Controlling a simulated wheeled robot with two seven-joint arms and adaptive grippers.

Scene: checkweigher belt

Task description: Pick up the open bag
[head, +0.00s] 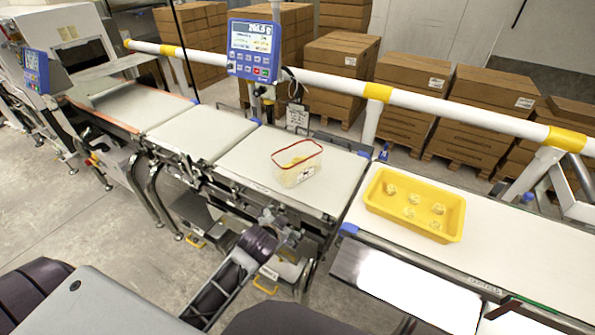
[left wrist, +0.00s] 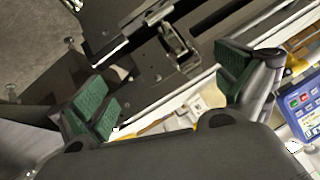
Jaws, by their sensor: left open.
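The open bag (head: 298,172) is a clear pouch with a red rim and pale contents. I cannot make out the bag in that view. My right gripper is not in view.
A yellow tray (head: 382,205) with several pale pieces sits on the right-hand belt (head: 510,240). A blue control panel (head: 254,50) stands on a post behind the bag. A white and yellow rail (head: 330,82) runs behind. The belt around the bag is clear.

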